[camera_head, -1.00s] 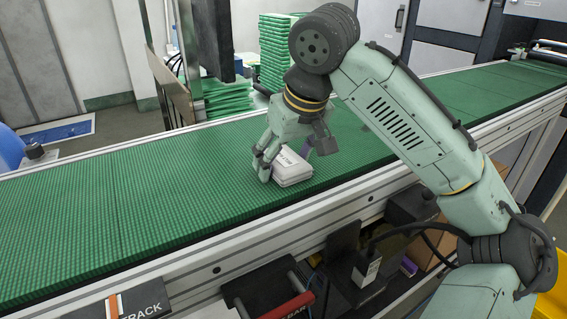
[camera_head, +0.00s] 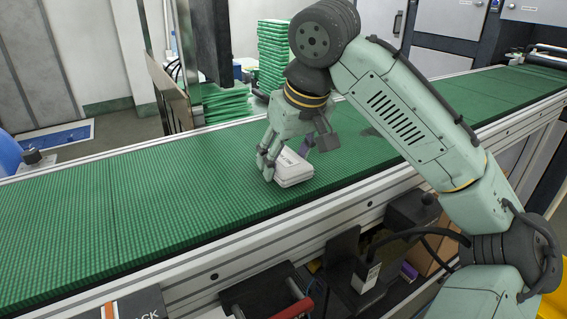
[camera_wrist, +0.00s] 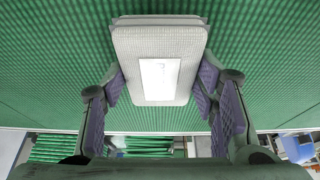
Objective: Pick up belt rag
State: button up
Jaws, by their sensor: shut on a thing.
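The belt rag is a white folded block (camera_head: 293,169) with a pale label, in the head view just at my gripper's fingers. In the wrist view the rag (camera_wrist: 160,38) fills the upper middle, with its label facing the camera. My gripper (camera_head: 284,160) is shut on the rag. Its purple-padded fingers press on the two long sides of the rag in the wrist view (camera_wrist: 161,90). The rag is tilted in the head view, and I cannot tell whether it still touches the green belt. Part of it is hidden behind the fingers.
The green conveyor belt (camera_head: 130,200) runs across the view with metal side rails (camera_head: 235,252). A dark upright post (camera_head: 212,40) and stacked green sheets (camera_head: 273,55) stand behind the belt. The belt to the left is clear.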

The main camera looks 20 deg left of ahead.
jog(key=v, duration=0.2)
jog(key=shift+a+r, duration=0.2)
jog(key=shift+r, duration=0.25)
jog(key=s+d+r+b, duration=0.1)
jog(key=s+d, duration=0.9)
jog(key=d, duration=0.1)
jog(key=shift+s+r, duration=0.25)
jog(key=shift+s, duration=0.15)
jog(key=shift+d, duration=0.1)
jog(key=o, duration=0.5)
jog(key=shift+c, duration=0.2)
jog(key=c, duration=0.4)
jog(key=shift+f, duration=0.1)
jog(key=shift+c, duration=0.2)
